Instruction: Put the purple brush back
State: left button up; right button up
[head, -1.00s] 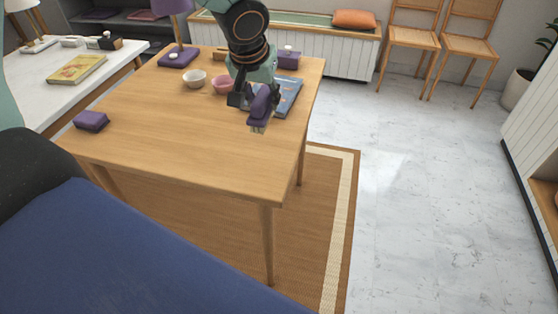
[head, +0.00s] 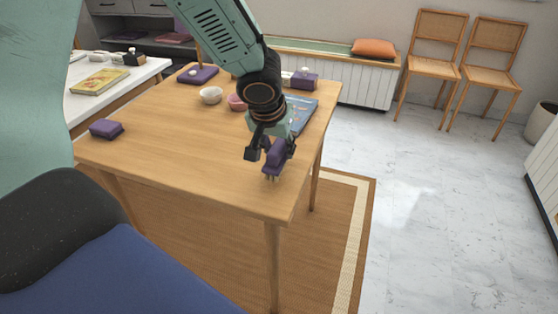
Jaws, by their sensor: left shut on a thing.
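The purple brush (head: 273,162) hangs in my left gripper (head: 270,154), its pale bristles pointing down. The left gripper is shut on it, above the front right part of the wooden table (head: 190,160). A purple block-like thing (head: 106,129) lies at the table's left edge. A purple base (head: 198,75) with a post stands at the back left of the table. A purple box (head: 303,80) with a white knob on or beside it sits at the back right. My right gripper is not in view.
A white bowl (head: 211,95), a pink bowl (head: 236,103) and a blue book (head: 301,117) are on the table behind the gripper. The table's front middle is clear. A white side table (head: 140,75) holds a yellow book (head: 100,82).

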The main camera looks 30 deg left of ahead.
pick_arm(q)
notch_tip(320, 180, down, 2)
jog(key=shift+s+f+b, duration=0.15)
jog(key=shift+f+b, duration=0.1)
jog(key=shift+b, duration=0.25)
jog(key=shift+w+a+f, duration=0.1)
jog(key=shift+w+f, duration=0.1)
jog(key=shift+w, duration=0.05)
jog(key=shift+s+r, duration=0.1)
jog(key=shift+s, duration=0.1)
jog(key=o, duration=0.7)
jog(key=shift+f, duration=0.25)
jog(key=o, duration=0.3)
jog(key=shift+r, duration=0.1)
